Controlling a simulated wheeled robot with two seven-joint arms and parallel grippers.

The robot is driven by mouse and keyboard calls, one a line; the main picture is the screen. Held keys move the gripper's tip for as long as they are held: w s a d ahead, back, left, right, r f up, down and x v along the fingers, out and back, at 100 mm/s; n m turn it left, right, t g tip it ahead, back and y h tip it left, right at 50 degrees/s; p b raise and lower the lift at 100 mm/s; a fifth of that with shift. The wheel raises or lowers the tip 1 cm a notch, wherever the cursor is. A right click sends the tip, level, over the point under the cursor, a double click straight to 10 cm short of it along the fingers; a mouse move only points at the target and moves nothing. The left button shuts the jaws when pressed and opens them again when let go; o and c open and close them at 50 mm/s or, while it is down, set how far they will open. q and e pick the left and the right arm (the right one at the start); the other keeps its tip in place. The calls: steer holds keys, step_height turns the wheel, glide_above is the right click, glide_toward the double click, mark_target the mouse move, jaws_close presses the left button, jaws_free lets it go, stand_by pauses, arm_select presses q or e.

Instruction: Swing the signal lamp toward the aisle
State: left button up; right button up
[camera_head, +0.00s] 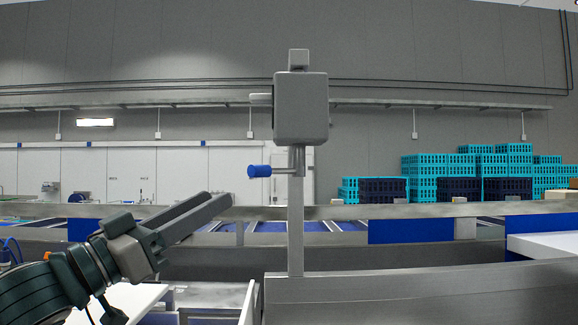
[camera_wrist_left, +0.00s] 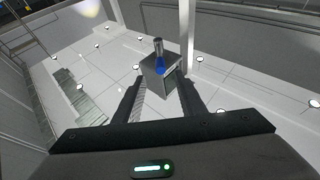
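The signal lamp (camera_head: 301,108) is a grey rounded box on an upright post (camera_head: 296,225), in the middle of the head view. A blue handle (camera_head: 259,171) on a short bar sticks out to the left below the box. No lit lens shows on the side facing me. My left gripper (camera_head: 213,201) is below and left of the handle, its fingers pointing up and right, apart from it. In the left wrist view the fingers are spread and empty, with the lamp box (camera_wrist_left: 156,82) and blue handle (camera_wrist_left: 159,67) beyond them. My right gripper is not in view.
The post rises from a grey metal ledge (camera_head: 420,290). Behind it runs a conveyor with metal rails (camera_head: 410,211) and blue panels (camera_head: 410,229). Stacked teal crates (camera_head: 425,170) stand at the back right. The air between my left gripper and the handle looks free.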

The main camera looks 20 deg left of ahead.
mark_target(266, 168)
arm_select(q)
steer(key=p+x, duration=0.2)
steer(key=x, duration=0.3)
steer(key=p+x, duration=0.3)
steer(key=x, duration=0.2)
steer(key=p+x, duration=0.2)
steer(key=x, duration=0.4)
steer(key=shift+s+a+r+p, duration=0.1)
steer(key=shift+s+r+p, duration=0.05)
steer(key=shift+r+p, duration=0.2)
steer(key=shift+w+d, duration=0.25)
steer(key=shift+w, duration=0.2)
jaws_close()
